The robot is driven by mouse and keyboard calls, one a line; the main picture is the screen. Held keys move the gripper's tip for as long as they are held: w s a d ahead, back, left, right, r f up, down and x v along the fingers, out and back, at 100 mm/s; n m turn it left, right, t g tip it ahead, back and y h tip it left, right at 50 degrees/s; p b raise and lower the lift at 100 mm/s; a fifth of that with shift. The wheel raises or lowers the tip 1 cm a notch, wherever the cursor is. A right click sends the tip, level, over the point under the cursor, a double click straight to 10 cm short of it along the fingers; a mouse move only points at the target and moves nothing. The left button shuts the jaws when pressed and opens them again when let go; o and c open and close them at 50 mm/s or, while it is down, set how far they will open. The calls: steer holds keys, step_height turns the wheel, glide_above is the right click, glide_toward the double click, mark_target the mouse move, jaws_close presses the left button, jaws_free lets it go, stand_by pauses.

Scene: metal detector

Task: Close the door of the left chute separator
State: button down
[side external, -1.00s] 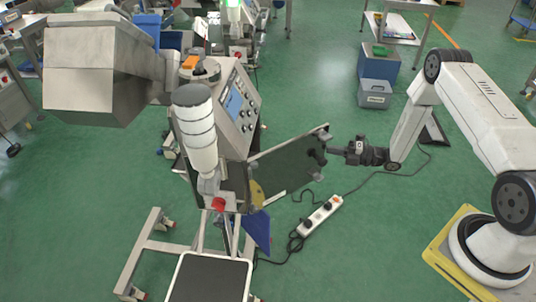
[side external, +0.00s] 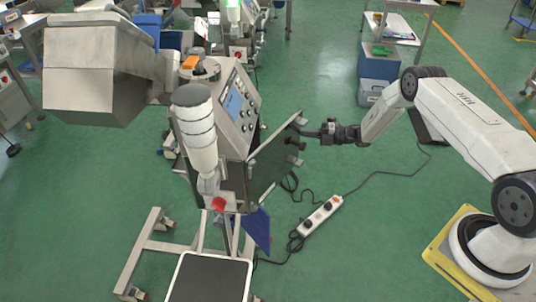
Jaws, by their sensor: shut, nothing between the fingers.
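The metal detector (side external: 235,120) stands left of centre, with a blue screen on its angled panel. A dark door panel (side external: 275,158) with a light edge is swung partly out from the machine's lower right side. A dark knob (side external: 295,144) shows on the door's face. My gripper (side external: 307,133) is shut and empty, reaching from the right. Its fingertips are at the door's upper outer end, beside the knob; I cannot tell whether they touch it. The space behind the door is hidden.
A white power strip (side external: 319,216) and its cables lie on the green floor below my gripper. A blue flap (side external: 257,230) hangs under the machine. Floor between machine and arm base is mostly clear.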

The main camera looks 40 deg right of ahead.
steer(key=w+a, duration=0.6)
steer(key=w, duration=0.6)
steer(key=shift+w+a, duration=0.2)
steer(key=shift+a, duration=0.1)
steer(key=shift+s+d, duration=0.1)
steer(key=shift+d, duration=0.1)
stand_by(0.6)
steer(key=v, duration=0.7)
steer(key=shift+s, duration=0.15)
steer(key=shift+d+r, duration=0.15)
steer(key=s+d+r+n+g+h, duration=0.2)
steer(key=s+r+n+g+h, duration=0.3)
steer(key=n, duration=1.2)
steer(key=shift+s+r+g+h, duration=0.4)
steer(key=shift+s+r+h, duration=0.45)
steer(key=shift+r, duration=0.65)
